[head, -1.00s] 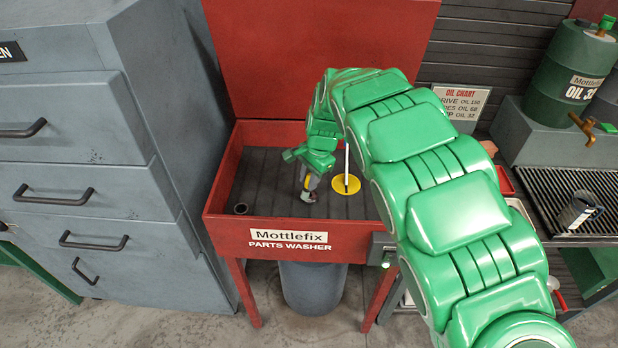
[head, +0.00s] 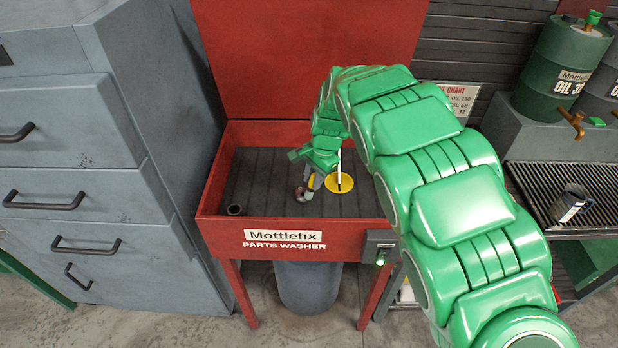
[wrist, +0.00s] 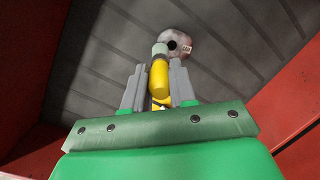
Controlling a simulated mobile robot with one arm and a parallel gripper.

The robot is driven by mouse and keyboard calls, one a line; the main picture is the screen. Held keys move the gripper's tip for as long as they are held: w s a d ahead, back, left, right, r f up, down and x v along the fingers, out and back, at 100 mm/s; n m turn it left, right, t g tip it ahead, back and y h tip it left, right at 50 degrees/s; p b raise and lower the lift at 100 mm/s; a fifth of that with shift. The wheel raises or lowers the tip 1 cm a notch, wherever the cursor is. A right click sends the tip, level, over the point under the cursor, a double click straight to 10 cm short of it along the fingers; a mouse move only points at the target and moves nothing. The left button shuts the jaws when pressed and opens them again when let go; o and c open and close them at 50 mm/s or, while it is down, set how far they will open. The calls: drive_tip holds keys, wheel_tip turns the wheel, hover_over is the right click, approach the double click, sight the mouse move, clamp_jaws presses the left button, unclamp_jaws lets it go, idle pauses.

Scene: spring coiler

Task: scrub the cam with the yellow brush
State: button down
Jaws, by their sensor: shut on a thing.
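The yellow brush (wrist: 159,82) is clamped between the two grey fingers of my gripper (wrist: 158,68) in the wrist view. In the head view my gripper (head: 316,176) reaches down into the parts washer with the brush (head: 311,182). The cam (head: 303,193) lies on the washer's floor just left of the brush, partly hidden.
The red parts washer (head: 283,229) has raised walls and a dark ribbed floor. A yellow disc (head: 333,187) with a thin pale rod stands right of the gripper. A small dark round piece (head: 235,209) sits at front left. Grey drawers (head: 75,150) stand left.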

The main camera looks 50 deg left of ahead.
drive_tip(key=shift+s+a, duration=1.1)
drive_tip(key=shift+s, duration=0.05)
drive_tip(key=shift+w+d, duration=0.1)
drive_tip(key=shift+w+d+r, duration=0.1)
drive_tip(key=shift+w+d, duration=0.4)
drive_tip(key=shift+w, duration=0.05)
drive_tip(key=shift+w+d, duration=0.1)
drive_tip(key=shift+w+d, duration=0.45)
drive_tip(key=shift+s+a, duration=0.15)
